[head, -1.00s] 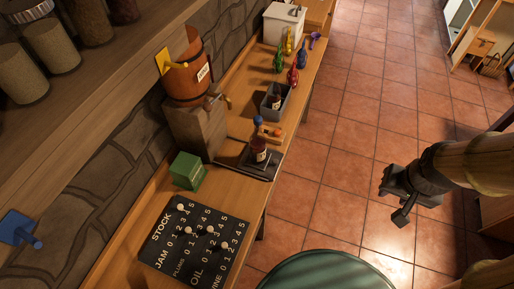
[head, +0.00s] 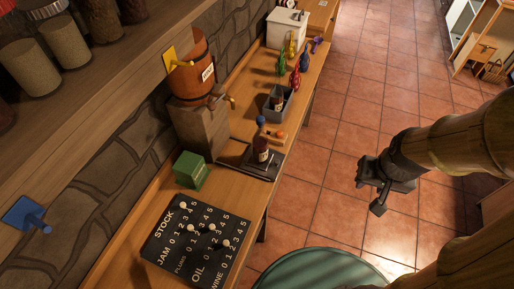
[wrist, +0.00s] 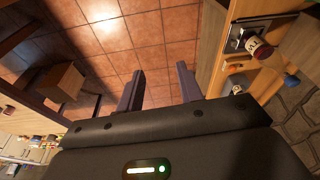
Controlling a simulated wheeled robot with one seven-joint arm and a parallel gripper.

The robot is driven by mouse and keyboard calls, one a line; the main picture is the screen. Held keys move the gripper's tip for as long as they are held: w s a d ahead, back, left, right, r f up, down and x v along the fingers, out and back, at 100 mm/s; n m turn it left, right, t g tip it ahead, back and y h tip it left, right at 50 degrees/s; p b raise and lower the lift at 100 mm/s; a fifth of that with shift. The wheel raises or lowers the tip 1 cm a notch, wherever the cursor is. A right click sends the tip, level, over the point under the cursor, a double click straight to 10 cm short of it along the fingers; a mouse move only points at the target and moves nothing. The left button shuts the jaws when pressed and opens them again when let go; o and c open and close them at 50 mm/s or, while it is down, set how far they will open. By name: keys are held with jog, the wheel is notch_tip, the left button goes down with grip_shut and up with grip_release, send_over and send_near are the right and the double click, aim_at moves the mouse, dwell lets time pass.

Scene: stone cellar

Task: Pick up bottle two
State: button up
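Which bottle is bottle two I cannot tell; no number is readable. A dark bottle with a pale label (head: 261,153) stands on a dark tray (head: 262,172) on the bench. It also shows in the wrist view (wrist: 258,47). Another dark labelled bottle (head: 276,102) stands in a grey crate (head: 286,105). Farther back are a green bottle (head: 281,64), a red bottle (head: 295,75) and a blue bottle (head: 305,60). My gripper (head: 371,195) is over the floor right of the bench, away from every bottle. In the wrist view its fingers (wrist: 160,90) are apart with nothing between them.
A wooden block with an orange knob (head: 279,135) is close to the tray. A round green top (head: 320,270) is in front. The tiled floor right of the bench is open.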

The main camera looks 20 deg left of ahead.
jog(key=o, duration=0.7)
jog(key=shift+w+f, duration=0.2)
jog(key=shift+f, duration=0.1)
jog(key=shift+o, duration=1.3)
jog(key=w+a+f+n+t+b, duration=0.1)
jog(key=w+f+n+b, duration=0.1)
jog(key=w+f, duration=0.2)
jog(key=shift+a+f+n, duration=0.4)
jog(key=shift+f, duration=0.55)
jog(key=w+a+f+n+t+y+b, duration=0.2)
jog(key=a+f+n+y+b, duration=0.1)
jog(key=a+f+y, duration=0.2)
jog(key=w+a+f+n+t+y+b, duration=0.3)
jog(key=a+f, duration=0.6)
jog(key=a, duration=0.5)
jog(key=n+y+b, duration=0.1)
jog(key=y, duration=0.1)
jog(key=shift+w+y+b, duration=0.15)
jog(key=shift+y+b, duration=0.15)
